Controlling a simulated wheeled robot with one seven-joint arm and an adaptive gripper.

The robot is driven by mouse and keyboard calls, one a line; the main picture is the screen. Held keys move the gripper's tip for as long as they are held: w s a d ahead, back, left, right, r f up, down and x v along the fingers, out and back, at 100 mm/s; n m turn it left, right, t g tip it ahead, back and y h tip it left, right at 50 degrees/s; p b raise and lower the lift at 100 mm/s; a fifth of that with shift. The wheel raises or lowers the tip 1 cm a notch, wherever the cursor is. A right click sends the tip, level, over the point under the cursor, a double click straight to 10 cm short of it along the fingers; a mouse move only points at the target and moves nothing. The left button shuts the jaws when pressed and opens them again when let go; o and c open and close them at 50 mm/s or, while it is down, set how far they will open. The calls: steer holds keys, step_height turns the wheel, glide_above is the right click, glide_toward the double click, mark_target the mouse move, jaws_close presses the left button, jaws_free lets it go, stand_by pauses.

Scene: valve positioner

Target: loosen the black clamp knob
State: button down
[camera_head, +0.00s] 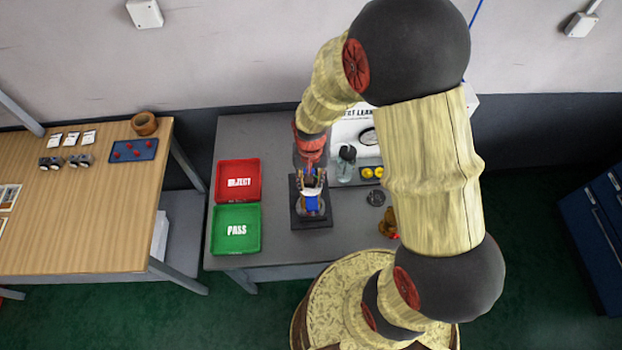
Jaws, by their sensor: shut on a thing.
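My gripper (312,181) points down over the workpiece on the grey bench, in the head view. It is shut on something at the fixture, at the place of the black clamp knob. The knob itself is hidden behind my gripper and too small to make out. The fixture has a dark base plate (300,221) that lies flat on the bench.
A red REJECT tray (238,168) and a green PASS tray (221,243) lie left of the fixture. Right of it stand a clear bottle with black top (345,170), yellow items (372,172) and a dark round piece (376,198). A wooden table (90,220) is further left.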

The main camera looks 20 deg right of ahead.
steer(key=n, duration=0.5)
steer(key=shift+s+a+f, duration=0.1)
steer(key=c, duration=2.5)
jaws_free()
steer(key=n, duration=0.3)
steer(key=shift+n, duration=0.4)
steer(key=o, duration=0.6)
steer(key=n, duration=0.3)
steer(key=shift+n, duration=0.4)
steer(key=o, duration=1.2)
steer(key=shift+a, duration=0.1)
steer(key=shift+c, duration=0.2)
steer(key=shift+s+d, duration=0.2)
steer(key=shift+s, duration=0.05)
steer(key=shift+c, duration=1.3)
steer(key=shift+w, duration=0.2)
steer(key=c, duration=0.4)
